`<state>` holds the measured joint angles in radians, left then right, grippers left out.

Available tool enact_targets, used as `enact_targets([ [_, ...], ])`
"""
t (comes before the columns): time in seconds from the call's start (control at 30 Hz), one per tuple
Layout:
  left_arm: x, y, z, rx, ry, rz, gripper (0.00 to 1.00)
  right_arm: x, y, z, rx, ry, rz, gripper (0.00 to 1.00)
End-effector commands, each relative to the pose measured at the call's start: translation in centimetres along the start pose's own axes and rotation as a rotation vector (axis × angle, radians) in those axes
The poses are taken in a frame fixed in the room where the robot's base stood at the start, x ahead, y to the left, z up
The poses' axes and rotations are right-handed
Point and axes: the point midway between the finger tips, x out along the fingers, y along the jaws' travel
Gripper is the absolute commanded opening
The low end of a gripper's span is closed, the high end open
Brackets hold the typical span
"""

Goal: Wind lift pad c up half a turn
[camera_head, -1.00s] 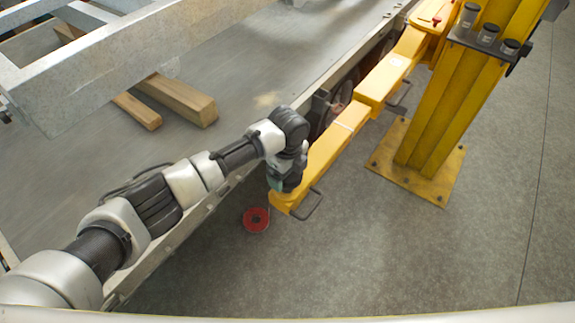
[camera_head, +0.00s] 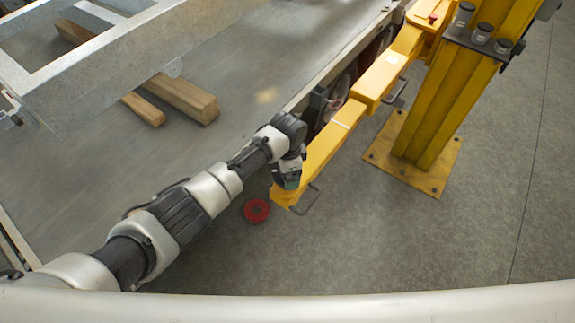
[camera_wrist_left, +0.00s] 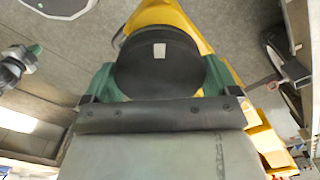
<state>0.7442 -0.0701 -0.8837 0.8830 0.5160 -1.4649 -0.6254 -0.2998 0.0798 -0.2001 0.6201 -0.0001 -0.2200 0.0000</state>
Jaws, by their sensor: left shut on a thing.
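A black round lift pad (camera_wrist_left: 158,62) with a small white mark on its top fills the middle of the left wrist view. The green fingers of my left gripper (camera_wrist_left: 157,82) sit on either side of it and are shut on it. In the head view my left gripper (camera_head: 290,180) is at the near end of the yellow lift arm (camera_head: 325,148). The pad is hidden there behind the gripper and wrist. No letter shows on the pad. My right gripper is in neither view.
The yellow lift post (camera_head: 445,100) stands on a bolted base plate at right. A red round thing (camera_head: 257,210) lies below the arm's end. A trailer frame (camera_head: 90,75) and wooden blocks (camera_head: 183,98) are at upper left. Open floor lies at lower right.

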Motion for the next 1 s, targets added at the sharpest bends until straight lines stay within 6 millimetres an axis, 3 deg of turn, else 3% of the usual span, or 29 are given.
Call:
enact_targets([
  [0.6, 0.5, 0.2, 0.4, -0.548, -0.011, 0.008, 0.65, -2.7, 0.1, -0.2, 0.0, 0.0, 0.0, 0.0],
  [1.0, 0.6, 0.2, 0.5, -0.728, -0.013, 0.008, 0.65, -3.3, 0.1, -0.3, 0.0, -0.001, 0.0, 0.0],
])
